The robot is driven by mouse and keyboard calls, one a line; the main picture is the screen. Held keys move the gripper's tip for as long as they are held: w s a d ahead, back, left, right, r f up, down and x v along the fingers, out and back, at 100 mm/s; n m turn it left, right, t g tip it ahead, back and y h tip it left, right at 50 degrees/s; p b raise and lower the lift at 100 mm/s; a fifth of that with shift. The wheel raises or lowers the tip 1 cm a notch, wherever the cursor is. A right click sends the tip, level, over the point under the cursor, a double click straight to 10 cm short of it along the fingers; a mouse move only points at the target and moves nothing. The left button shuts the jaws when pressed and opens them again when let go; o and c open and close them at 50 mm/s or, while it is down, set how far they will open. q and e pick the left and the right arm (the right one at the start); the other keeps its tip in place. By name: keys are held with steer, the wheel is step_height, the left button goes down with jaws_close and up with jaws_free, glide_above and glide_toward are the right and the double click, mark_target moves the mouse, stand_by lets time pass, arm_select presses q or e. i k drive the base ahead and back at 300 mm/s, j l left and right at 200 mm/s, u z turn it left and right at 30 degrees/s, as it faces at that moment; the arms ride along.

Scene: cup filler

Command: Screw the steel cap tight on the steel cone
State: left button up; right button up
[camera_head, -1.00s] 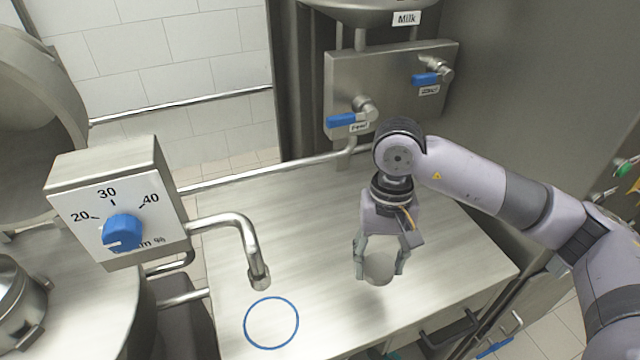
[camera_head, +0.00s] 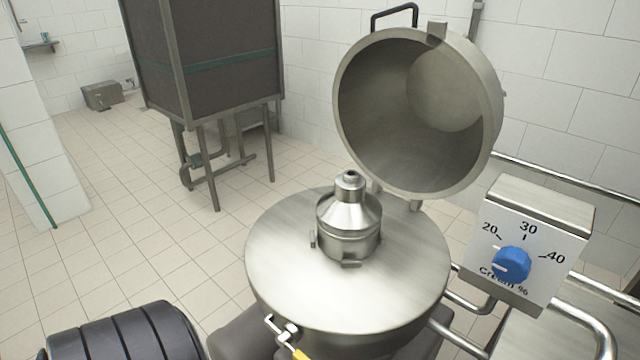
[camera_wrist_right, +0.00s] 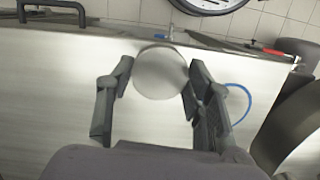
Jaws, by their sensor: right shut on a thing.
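The steel cone (camera_head: 349,214) stands upright on the round steel bowl top (camera_head: 283,262) in the middle of the head view. A small steel cap (camera_head: 350,184) sits on the cone's tip; I cannot tell how tight it is. My right gripper (camera_wrist_right: 160,82) shows only in the right wrist view. It is shut on a round grey cup (camera_wrist_right: 158,75), above the steel counter (camera_wrist_right: 62,75) and away from the cone. My left gripper is in neither view.
A big open steel lid (camera_head: 480,110) stands tilted behind the cone. A box with a blue dial (camera_head: 512,264) stands at the right. Small clamps (camera_head: 313,240) stick out around the cone's base. A yellow-tipped lever (camera_head: 298,353) is at the bowl's front.

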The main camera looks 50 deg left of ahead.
mark_target(349, 208)
steer(key=k+j+u, duration=0.15)
steer(key=j, duration=0.35)
steer(key=j+u, duration=0.15)
steer(key=j, duration=0.3)
steer(key=k+j+u, duration=0.15)
steer(key=j, duration=0.4)
steer(key=i+j+u, duration=0.1)
steer(key=i+j, duration=0.1)
